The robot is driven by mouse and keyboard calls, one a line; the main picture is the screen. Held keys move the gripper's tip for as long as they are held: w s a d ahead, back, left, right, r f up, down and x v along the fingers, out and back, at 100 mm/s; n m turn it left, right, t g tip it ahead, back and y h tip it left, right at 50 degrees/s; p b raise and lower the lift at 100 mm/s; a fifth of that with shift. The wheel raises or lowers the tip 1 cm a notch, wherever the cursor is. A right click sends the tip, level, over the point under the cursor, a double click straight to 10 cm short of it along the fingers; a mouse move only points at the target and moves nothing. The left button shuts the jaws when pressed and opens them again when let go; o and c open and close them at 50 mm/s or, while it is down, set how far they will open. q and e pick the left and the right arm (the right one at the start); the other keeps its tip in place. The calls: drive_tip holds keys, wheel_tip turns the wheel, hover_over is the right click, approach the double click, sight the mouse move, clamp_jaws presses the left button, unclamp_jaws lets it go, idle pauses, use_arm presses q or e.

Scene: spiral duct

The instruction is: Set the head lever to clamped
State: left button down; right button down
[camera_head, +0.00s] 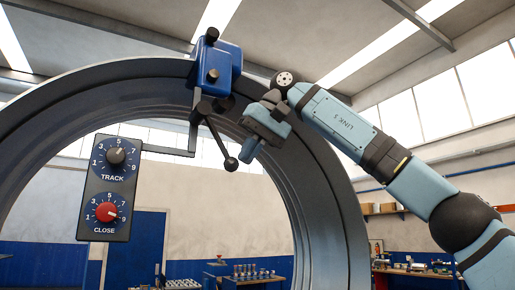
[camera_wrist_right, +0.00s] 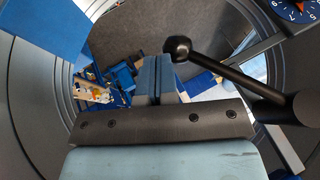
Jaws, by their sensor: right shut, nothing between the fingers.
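The head lever is a black rod with a ball knob (camera_head: 231,163) that hangs down and to the right below the blue head (camera_head: 215,66) on the large grey ring. In the right wrist view the lever's rod (camera_wrist_right: 228,73) runs from a dark hub at the right up to its ball (camera_wrist_right: 178,48), close by the fingertips. My right gripper (camera_head: 247,153) is shut and empty, just right of and slightly above the ball. I cannot tell whether the fingers touch it. The shut fingers also show in the wrist view (camera_wrist_right: 158,72). My left gripper is out of view.
A dark control panel (camera_head: 107,190) with a TRACK knob and a red CLOSE knob hangs left of the lever on a thin arm. The large grey ring (camera_head: 320,190) arches around the lever and lies behind my right arm. Benches stand far behind.

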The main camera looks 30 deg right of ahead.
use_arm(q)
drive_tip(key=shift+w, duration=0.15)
use_arm(e)
drive_tip(key=shift+d, duration=0.2)
drive_tip(key=shift+f, duration=0.1)
